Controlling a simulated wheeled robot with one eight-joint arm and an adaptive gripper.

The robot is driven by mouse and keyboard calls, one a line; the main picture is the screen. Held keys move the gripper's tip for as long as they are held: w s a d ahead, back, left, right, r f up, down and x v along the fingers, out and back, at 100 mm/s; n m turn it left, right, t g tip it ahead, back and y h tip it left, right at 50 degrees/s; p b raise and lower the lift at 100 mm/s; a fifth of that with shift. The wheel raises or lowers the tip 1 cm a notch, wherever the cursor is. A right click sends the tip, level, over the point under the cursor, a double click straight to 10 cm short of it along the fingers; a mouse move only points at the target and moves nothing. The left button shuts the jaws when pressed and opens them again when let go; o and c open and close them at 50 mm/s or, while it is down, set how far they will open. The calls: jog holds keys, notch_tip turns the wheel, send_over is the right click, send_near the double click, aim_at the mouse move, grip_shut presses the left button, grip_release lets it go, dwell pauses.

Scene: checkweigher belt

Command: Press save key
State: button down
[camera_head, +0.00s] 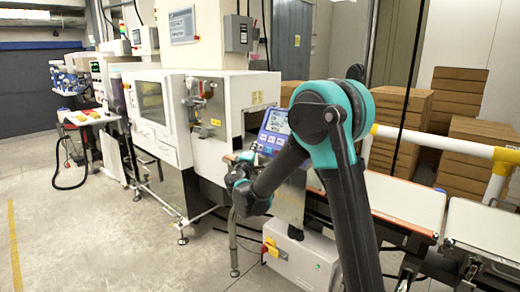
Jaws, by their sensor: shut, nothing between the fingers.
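The control panel (274,124) is a tilted blue panel with a small lit screen, near the middle of the view. It stands in front of the white machine, and my arm covers part of it on the right. I cannot make out a save key; the keys are too small or hidden. My gripper (252,152) is shut and empty, at the lower left edge of the panel. Its fingertips are small and partly lost against my wrist, so I cannot tell whether they touch the panel.
A white machine cabinet (228,84) stands behind the panel. The belt (405,200) with a yellow and white rail (440,141) runs right. Stacked cartons (400,112) stand behind. Floor at left is clear.

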jog(key=shift+a, duration=0.1)
jog(key=shift+s+a+r, duration=0.6)
jog(key=shift+s+a, duration=0.05)
jog(key=shift+s, duration=0.25)
jog(key=shift+s+a+r, duration=0.55)
jog(key=shift+s+a, duration=0.1)
jog(key=shift+s, duration=0.2)
jog(key=s+a+r, duration=0.1)
jog(key=s+a, duration=0.1)
jog(key=s+a+r, duration=0.1)
jog(key=s, duration=0.1)
jog(key=shift+s+a+r, duration=0.1)
jog(key=shift+a+r, duration=0.05)
jog(key=shift+r, duration=0.2)
